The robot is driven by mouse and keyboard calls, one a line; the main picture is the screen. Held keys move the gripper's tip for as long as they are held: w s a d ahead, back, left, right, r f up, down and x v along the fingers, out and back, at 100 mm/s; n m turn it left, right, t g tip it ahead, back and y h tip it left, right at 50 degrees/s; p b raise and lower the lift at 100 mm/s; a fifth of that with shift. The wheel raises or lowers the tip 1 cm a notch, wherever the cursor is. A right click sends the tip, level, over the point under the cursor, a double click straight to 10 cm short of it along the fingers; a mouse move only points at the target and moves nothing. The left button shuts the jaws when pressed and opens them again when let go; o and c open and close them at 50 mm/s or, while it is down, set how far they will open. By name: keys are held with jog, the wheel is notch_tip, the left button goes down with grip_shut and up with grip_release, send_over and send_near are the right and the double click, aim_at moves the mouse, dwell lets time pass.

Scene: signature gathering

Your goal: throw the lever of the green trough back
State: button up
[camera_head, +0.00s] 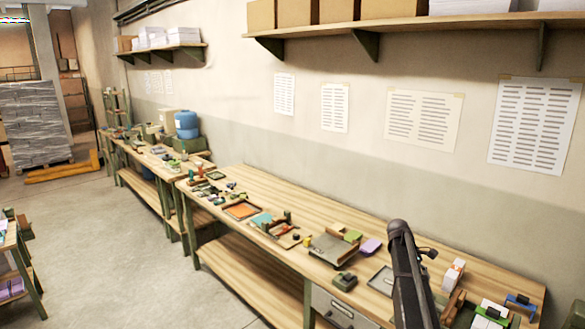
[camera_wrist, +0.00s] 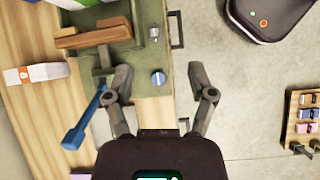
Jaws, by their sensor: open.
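In the wrist view, an olive-green trough-like fixture (camera_wrist: 122,62) lies on the bench, with a brown wooden block (camera_wrist: 93,38) across it. A blue-handled lever (camera_wrist: 82,126) extends from a grey metal part at its lower end, slanting down-left. My gripper (camera_wrist: 158,84) is open and empty, its left finger beside the lever and fixture and its right finger over the floor. I cannot tell whether the left finger touches the lever. In the head view, my arm hides the lever; only a brown wooden part (camera_head: 454,304) shows beside it.
A white-orange box (camera_wrist: 36,73) lies at left. In the head view, a grey tray fixture (camera_head: 334,246) and a purple block (camera_head: 370,246) stand left of my arm. Open floor (camera_wrist: 234,105) lies beyond the edge.

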jog(key=s+a+f+m+t+y+b, duration=0.2)
jog(key=s+a+f+m+b, duration=0.2)
jog(key=s+a+f, duration=0.3)
jog(key=s+a+f+m+t+y+b, duration=0.2)
jog(key=s+a+f+b, duration=0.3)
jog(key=s+a, duration=1.1)
jog(key=shift+s+a+f+m+t+y+b, duration=0.4)
jog(key=shift+a+f+m+y, duration=0.4)
jog(key=shift+a, duration=0.55)
